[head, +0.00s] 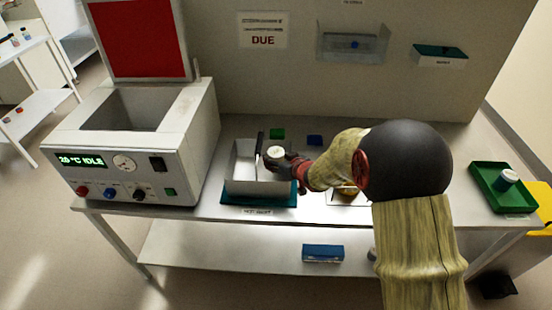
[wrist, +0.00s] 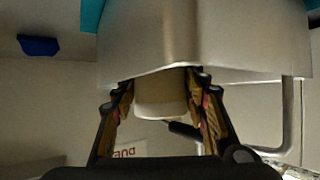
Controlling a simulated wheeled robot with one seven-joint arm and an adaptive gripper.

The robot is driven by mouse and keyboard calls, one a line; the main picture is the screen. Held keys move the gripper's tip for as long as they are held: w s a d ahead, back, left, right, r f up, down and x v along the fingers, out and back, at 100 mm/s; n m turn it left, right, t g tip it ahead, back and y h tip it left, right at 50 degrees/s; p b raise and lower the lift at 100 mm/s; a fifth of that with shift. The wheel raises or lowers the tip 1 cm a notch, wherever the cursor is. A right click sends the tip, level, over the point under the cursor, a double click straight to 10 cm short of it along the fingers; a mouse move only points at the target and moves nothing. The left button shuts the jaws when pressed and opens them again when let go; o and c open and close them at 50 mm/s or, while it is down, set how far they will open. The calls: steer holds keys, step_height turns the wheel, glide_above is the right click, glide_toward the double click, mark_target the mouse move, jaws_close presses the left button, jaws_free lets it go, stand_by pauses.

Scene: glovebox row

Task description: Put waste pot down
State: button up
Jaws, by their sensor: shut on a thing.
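The waste pot (head: 275,152) is a small pot with a pale round lid. It also shows as a cream-white pot (wrist: 160,98) between the fingers in the wrist view. My gripper (head: 284,160) is shut on it, and the fingers (wrist: 162,104) press its two sides. The pot is at the right side of a pale grey open-topped holder (head: 243,187) with a teal base. In the wrist view the holder's grey wall (wrist: 190,40) is close to the pot. I cannot tell whether the pot touches a surface. My gripper hides part of it.
A dark-handled tool (head: 259,143) stands in the holder. A bath unit (head: 125,155) with a raised red lid is at left. Green (head: 277,134) and blue (head: 314,140) blocks lie behind.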

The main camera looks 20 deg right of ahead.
steer(key=o, duration=1.3)
